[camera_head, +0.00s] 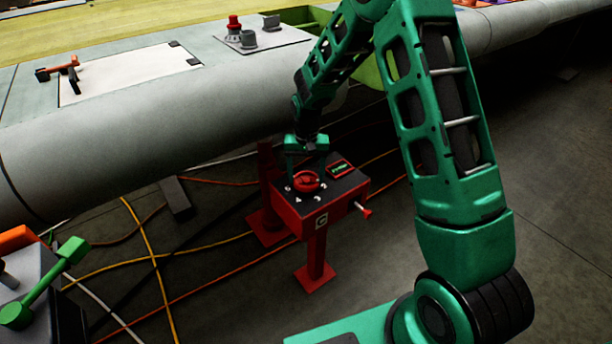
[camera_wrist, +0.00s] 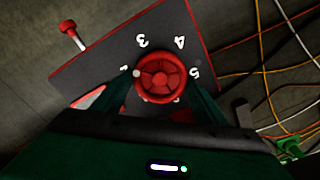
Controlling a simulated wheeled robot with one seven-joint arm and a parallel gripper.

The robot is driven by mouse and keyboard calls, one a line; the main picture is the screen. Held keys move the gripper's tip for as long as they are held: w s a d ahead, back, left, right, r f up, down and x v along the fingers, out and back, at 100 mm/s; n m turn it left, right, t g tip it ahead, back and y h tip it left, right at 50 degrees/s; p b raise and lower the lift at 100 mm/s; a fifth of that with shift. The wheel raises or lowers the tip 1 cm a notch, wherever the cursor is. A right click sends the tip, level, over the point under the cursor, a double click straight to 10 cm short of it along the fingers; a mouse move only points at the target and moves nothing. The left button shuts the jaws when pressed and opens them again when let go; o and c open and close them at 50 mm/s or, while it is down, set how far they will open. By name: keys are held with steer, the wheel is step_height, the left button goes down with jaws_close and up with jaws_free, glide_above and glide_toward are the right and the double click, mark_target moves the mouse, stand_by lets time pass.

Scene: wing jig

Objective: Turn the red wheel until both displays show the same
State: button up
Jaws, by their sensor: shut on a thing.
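The red wheel (camera_head: 307,181) sits on the dark top of a red pedestal box (camera_head: 318,222). It shows large in the wrist view (camera_wrist: 160,79), with a pale dot on its rim at the left and white numerals around it; 3, 4 and 5 are legible. A display (camera_head: 340,169) with a green readout is on the box top behind the wheel; its value is too small to read. The second display cannot be made out. My gripper (camera_head: 307,162) reaches down from above, its two fingers (camera_wrist: 162,95) either side of the wheel, shut on it.
A red-tipped lever (camera_head: 365,211) sticks out from the box's right side. The large grey wing (camera_head: 180,130) lies behind the pedestal. Orange and yellow cables (camera_head: 150,255) run over the floor. A green-handled device (camera_head: 45,285) stands at lower left.

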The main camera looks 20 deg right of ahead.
mark_target(305, 178)
steer(key=m, duration=0.4)
steer(key=shift+w+r+m, duration=0.15)
steer(key=shift+w+m, duration=0.1)
steer(key=shift+m, duration=0.05)
steer(key=shift+a+m, duration=0.1)
steer(key=shift+m, duration=1.8)
steer(key=shift+a, duration=0.1)
steer(key=o, duration=0.8)
steer(key=shift+o, duration=1.3)
steer(key=shift+s, duration=0.15)
step_height(305, 178, up, 10)
steer(key=shift+r, duration=0.25)
